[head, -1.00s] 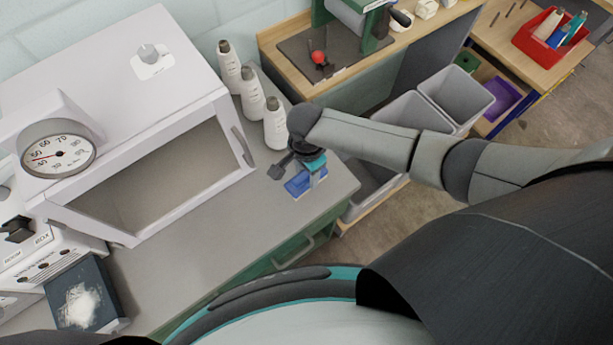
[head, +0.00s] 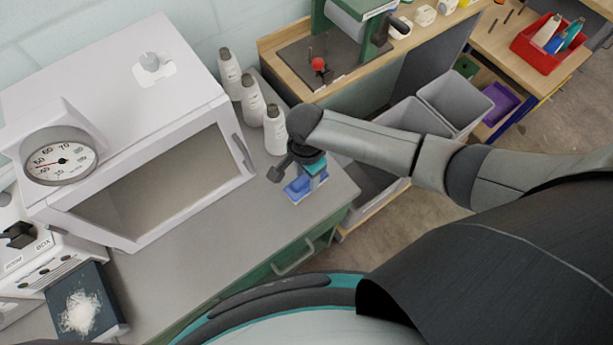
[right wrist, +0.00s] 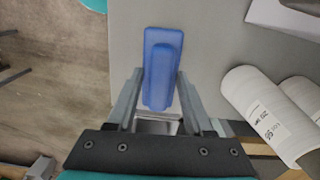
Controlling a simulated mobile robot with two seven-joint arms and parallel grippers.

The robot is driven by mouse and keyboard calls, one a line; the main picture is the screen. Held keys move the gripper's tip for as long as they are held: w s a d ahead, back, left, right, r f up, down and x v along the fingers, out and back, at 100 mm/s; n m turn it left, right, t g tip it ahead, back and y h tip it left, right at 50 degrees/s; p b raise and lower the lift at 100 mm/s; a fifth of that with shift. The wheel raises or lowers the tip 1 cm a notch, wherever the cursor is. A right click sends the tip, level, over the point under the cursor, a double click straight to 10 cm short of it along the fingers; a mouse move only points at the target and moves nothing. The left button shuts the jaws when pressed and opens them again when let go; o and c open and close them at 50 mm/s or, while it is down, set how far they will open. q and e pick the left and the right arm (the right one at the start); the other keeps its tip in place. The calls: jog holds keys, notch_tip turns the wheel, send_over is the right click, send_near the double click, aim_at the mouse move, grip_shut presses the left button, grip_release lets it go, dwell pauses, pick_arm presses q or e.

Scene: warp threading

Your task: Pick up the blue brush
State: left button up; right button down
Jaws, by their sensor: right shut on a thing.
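The blue brush (head: 297,191) is at the right end of the grey counter, below my right gripper (head: 306,178). In the right wrist view the blue brush (right wrist: 160,65) lies between the two fingers of my right gripper (right wrist: 160,85), which are shut on its raised blue handle. The brush's wider blue base extends beyond the fingertips. I cannot tell for sure whether its underside touches the counter. My left gripper is not in view.
Several white bottles (head: 250,101) stand just behind the gripper, and also show in the right wrist view (right wrist: 262,112). A white open-fronted box with a dial (head: 165,105) stands to the left. Grey bins (head: 455,98) are beyond the counter's right edge. The counter front is clear.

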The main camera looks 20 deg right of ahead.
aim_at(306, 176)
notch_tip(306, 176, up, 18)
jog(key=p, duration=0.3)
jog(key=shift+r, duration=0.15)
